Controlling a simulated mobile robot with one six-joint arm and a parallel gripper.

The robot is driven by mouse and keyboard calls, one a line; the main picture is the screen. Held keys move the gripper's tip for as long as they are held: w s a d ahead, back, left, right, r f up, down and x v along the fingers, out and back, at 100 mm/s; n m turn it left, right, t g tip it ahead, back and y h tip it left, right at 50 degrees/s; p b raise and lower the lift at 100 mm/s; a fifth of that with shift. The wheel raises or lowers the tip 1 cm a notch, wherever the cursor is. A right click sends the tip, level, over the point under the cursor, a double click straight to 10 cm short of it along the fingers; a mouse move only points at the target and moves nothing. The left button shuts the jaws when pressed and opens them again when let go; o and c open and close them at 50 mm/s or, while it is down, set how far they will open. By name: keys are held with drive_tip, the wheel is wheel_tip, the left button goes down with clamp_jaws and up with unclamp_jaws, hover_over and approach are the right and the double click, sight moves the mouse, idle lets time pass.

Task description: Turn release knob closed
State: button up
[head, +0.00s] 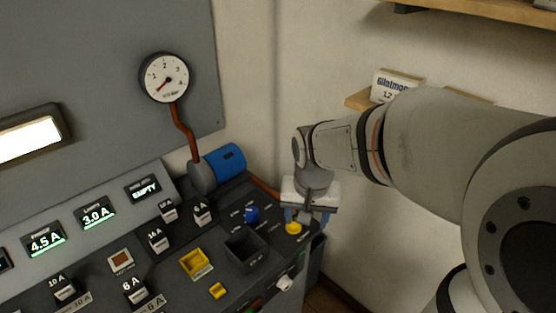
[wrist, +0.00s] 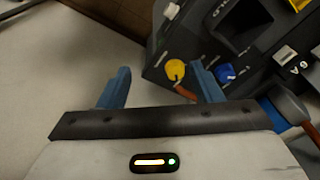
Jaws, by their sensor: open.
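Two small knobs stand at the right end of the dark console: a blue knob (head: 251,214) and a yellow knob (head: 293,228). Their labels are too small to read, so I cannot tell which is the release knob. My gripper (head: 306,220) is open and empty, close by the yellow knob at the console's right edge. In the wrist view, the yellow knob (wrist: 175,69) shows between the blue fingers of my gripper (wrist: 159,72), nearer the right finger. The blue knob (wrist: 225,72) is just outside the right finger. I see no clear contact.
A dark open bin (head: 245,253) and a yellow holder (head: 195,263) sit left of the knobs. A blue cylinder (head: 223,161) lies behind, below a round gauge (head: 165,77). Floor shows right of the console.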

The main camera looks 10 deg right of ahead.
drive_tip(key=w+f+m+p, duration=0.2)
drive_tip(key=w, duration=0.4)
drive_tip(key=m+g+p, duration=0.2)
drive_tip(key=m, duration=0.1)
hover_over(293, 221)
drive_tip(key=f, duration=0.5)
drive_tip(key=shift+s, duration=0.2)
drive_tip(key=shift+w+a+f, duration=0.1)
drive_tip(key=shift+w+f, duration=0.15)
drive_tip(key=shift+f, duration=0.4)
wheel_tip(293, 221, down, 7)
drive_tip(key=shift+s+f+p, duration=0.1)
drive_tip(key=shift+f+p, duration=0.05)
drive_tip(key=shift+p, duration=0.5)
drive_tip(key=shift+c, duration=0.6)
